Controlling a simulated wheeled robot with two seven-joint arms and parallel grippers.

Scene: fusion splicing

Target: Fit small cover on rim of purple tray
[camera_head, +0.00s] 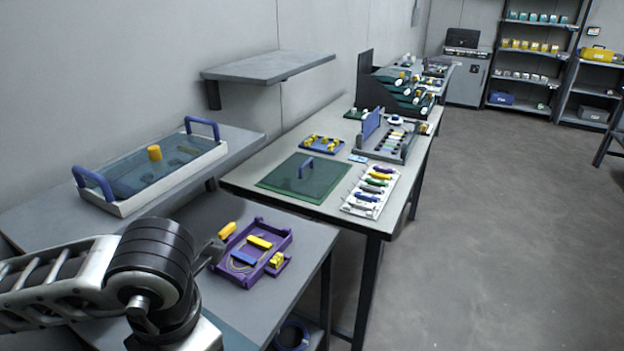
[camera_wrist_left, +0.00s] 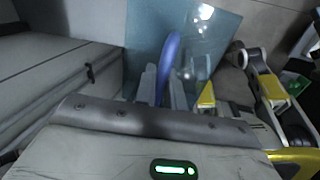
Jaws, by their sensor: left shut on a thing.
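The purple tray (camera_head: 283,243) lies on the grey near table, with a yellow piece, a blue piece and a thin yellow loop inside. A yellow block (camera_head: 277,260) sits at its right corner. My left gripper (camera_wrist_left: 166,88) is shut on the blue handle (camera_wrist_left: 168,55) of a see-through bluish cover (camera_wrist_left: 215,45) in the left wrist view. In the head view my left arm hides the gripper; a teal patch at the bottom beside the arm may be part of the cover. The cover looks apart from the tray. My right gripper is not seen.
A white-framed case (camera_head: 127,205) with blue handles stands at left on a raised surface. A green panel (camera_head: 272,182) with a blue handle and a white rack (camera_head: 358,207) lie on the table behind. A yellow piece (camera_head: 227,230) is left of the tray, close to my arm.

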